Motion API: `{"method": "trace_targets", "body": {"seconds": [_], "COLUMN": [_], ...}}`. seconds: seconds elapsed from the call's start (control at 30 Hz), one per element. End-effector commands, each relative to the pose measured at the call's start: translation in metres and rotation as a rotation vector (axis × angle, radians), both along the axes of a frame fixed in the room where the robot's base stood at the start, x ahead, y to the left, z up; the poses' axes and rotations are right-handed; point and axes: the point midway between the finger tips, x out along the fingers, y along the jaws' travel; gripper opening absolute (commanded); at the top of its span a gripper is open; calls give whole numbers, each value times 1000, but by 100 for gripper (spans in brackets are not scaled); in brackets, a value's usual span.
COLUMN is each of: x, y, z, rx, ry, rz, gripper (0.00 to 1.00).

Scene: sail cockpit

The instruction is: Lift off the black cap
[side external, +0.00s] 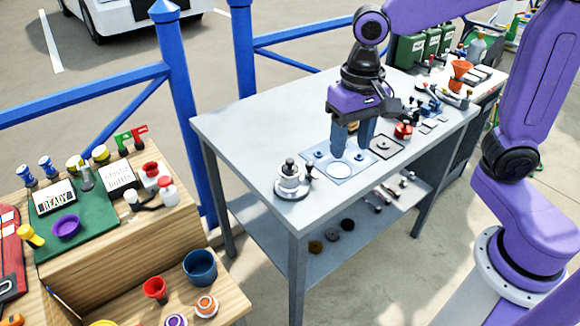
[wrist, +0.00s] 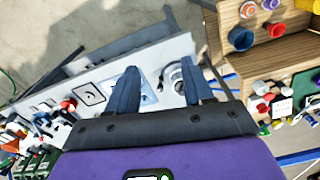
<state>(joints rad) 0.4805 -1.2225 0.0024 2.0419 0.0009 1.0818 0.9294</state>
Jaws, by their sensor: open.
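A white and silver cylindrical unit (side external: 291,181) stands on a round base near the front left of the grey table. A small black cap (side external: 289,163) sits on its top. A second small dark piece (side external: 309,171) shows at its right side. My gripper (side external: 351,146) points down over the table, right of the unit and apart from it. Its two blue fingers are open with nothing between them. In the wrist view the unit (wrist: 173,76) shows beside the right finger of my gripper (wrist: 160,72), which partly hides it.
A light blue plate (side external: 338,170) with a white circle lies under my gripper. A grey square plate (side external: 386,147) and a red-topped can (side external: 403,131) are to its right. A wooden bench (side external: 150,230) with small items stands at left.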

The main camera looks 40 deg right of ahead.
Motion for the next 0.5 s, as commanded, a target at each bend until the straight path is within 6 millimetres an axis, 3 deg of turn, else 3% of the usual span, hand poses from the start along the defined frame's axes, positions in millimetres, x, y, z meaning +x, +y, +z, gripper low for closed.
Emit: {"method": "trace_targets", "body": {"seconds": [0.2, 0.5], "x": [65, 140], "y": [12, 9], "z": [9, 16], "rx": [0, -1], "ry": [7, 14], "rz": [-482, -1117], "gripper": [51, 51]}}
